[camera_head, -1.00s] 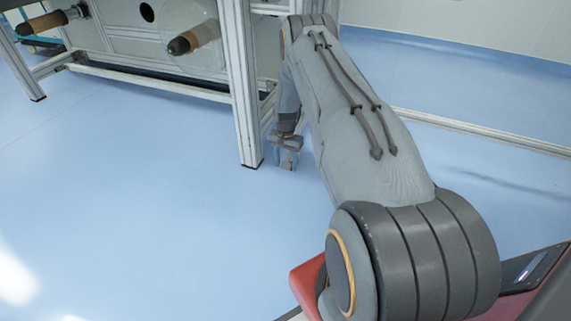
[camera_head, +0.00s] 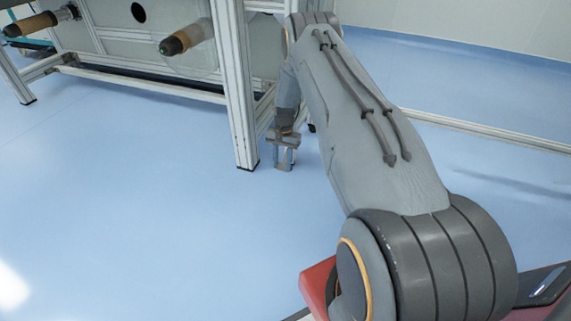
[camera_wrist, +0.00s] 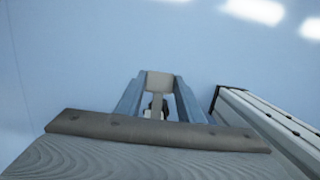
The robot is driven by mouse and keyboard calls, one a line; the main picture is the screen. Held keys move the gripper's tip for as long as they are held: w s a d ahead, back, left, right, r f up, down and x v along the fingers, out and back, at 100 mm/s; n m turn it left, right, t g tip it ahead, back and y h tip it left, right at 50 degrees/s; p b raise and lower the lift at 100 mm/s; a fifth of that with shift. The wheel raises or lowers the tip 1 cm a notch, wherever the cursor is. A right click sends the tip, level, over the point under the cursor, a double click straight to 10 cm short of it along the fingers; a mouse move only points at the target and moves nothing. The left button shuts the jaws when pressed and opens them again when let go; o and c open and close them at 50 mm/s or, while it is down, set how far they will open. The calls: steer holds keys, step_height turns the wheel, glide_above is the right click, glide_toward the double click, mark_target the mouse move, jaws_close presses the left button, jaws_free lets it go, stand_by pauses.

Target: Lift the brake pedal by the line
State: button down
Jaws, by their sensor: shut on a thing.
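My gripper (camera_head: 284,158) hangs pointing down, low over the floor, just right of the foot of the machine's front leg (camera_head: 241,120). In the wrist view, its two blue-grey fingers (camera_wrist: 158,88) are shut on a small pale grey-beige plate, which I take to be the brake pedal (camera_wrist: 159,83). A small dark part shows under the plate between the fingers. The pedal's lower part and whatever it is fixed to are hidden. In the head view the pedal cannot be told apart from the fingers.
The machine's frame leg also shows close on the right in the wrist view (camera_wrist: 262,120). A roller end (camera_head: 187,36) and another roller end (camera_head: 32,24) stick out from the machine, above and left of my gripper. The blue floor (camera_head: 130,210) is clear in front.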

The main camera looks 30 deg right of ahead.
mark_target(282, 166)
steer(key=c, duration=1.2)
jaws_free()
steer(key=shift+d, duration=0.15)
steer(key=shift+r, duration=0.2)
step_height(282, 166, up, 10)
steer(key=p, duration=0.4)
steer(key=shift+f, duration=0.2)
steer(key=shift+a+r, duration=0.1)
steer(key=shift+a, duration=0.1)
